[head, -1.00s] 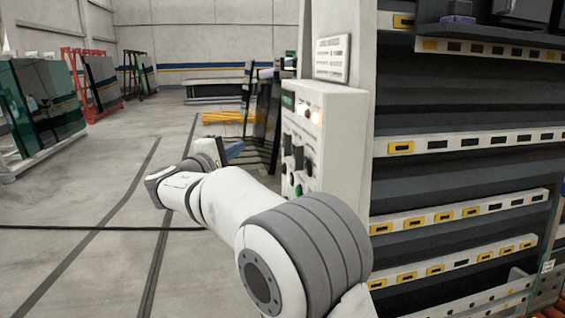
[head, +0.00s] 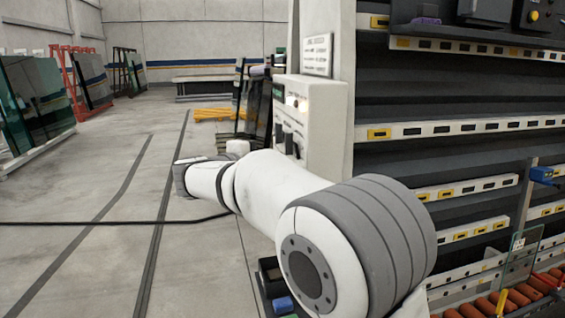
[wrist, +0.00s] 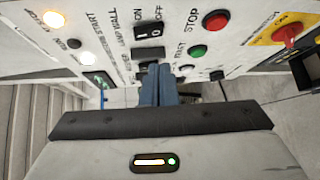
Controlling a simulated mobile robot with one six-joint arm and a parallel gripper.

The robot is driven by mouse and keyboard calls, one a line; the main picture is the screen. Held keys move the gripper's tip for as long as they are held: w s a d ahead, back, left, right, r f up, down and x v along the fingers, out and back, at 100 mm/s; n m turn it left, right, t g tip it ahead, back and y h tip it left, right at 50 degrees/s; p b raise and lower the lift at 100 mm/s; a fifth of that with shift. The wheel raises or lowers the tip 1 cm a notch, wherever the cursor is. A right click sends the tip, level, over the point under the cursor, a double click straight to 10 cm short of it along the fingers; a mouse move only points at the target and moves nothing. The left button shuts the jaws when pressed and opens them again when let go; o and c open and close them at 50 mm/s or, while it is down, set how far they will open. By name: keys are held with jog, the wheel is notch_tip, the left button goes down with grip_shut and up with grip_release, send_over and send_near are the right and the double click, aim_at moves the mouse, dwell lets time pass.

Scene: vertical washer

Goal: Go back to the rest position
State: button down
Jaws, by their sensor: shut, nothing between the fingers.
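My gripper (wrist: 157,70) shows in the wrist view with its two blue fingers together and nothing between them. The fingers point toward the control panel (wrist: 110,50), with their tips showing just below the black ON/OFF rocker switch (wrist: 149,33). I cannot tell the gap between tips and panel. In the head view the control panel (head: 312,128) stands on the near end of the washer, and my arm reaches toward it from the lower right. The gripper is hidden behind my arm there.
The panel carries a green button (wrist: 197,51), a red STOP button (wrist: 216,20) and lit white lamps. The washer's slatted body (head: 440,85) fills the right, with orange rollers (head: 505,300) low down. Glass sheets (head: 35,100) stand at left. The floor (head: 75,255) left is mostly clear, crossed by a black cable (head: 110,223).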

jog(key=s+d+f+m+g+y, duration=0.15)
jog(key=s+d+f+g, duration=0.25)
jog(key=s+d, duration=0.4)
jog(key=s+d+f+m+g+y, duration=0.1)
jog(key=s+d+f+m+g, duration=0.3)
jog(key=d, duration=0.6)
jog(key=s+f+m+y, duration=0.2)
jog(key=s+f, duration=0.2)
jog(key=s, duration=0.3)
jog(key=s+d+f+m+g+y, duration=0.1)
jog(key=s+f, duration=0.3)
jog(key=s, duration=0.4)
jog(key=s+f+m+g+y, duration=0.1)
jog(key=s+f+m+y, duration=0.2)
jog(key=s, duration=0.4)
notch_tip(320, 180, down, 2)
jog(key=shift+s+d+y, duration=0.3)
jog(key=shift+d+y, duration=0.05)
jog(key=shift+y, duration=0.2)
